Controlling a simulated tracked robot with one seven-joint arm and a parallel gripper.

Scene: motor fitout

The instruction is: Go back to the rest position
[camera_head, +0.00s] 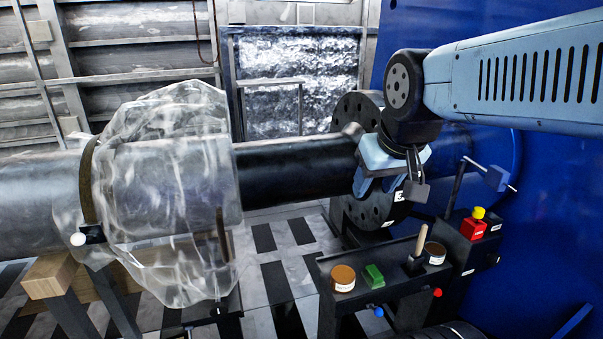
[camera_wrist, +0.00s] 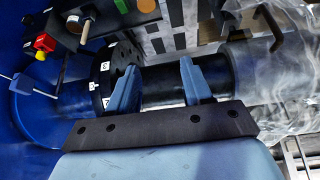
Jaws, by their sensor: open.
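My gripper (camera_head: 378,180) is at the black shaft (camera_head: 290,168), beside the dark bolted flange (camera_head: 355,110). In the wrist view my gripper (camera_wrist: 158,90) has its two blue fingers apart, with the black shaft (camera_wrist: 160,82) showing behind and between them. I see nothing held between the fingers. Whether a finger touches the shaft I cannot tell. My arm reaches in from the upper right.
Clear plastic wrap (camera_head: 165,180) covers the shaft's left part. A red box (camera_head: 473,228) stands farther right, before a blue housing (camera_head: 555,230).

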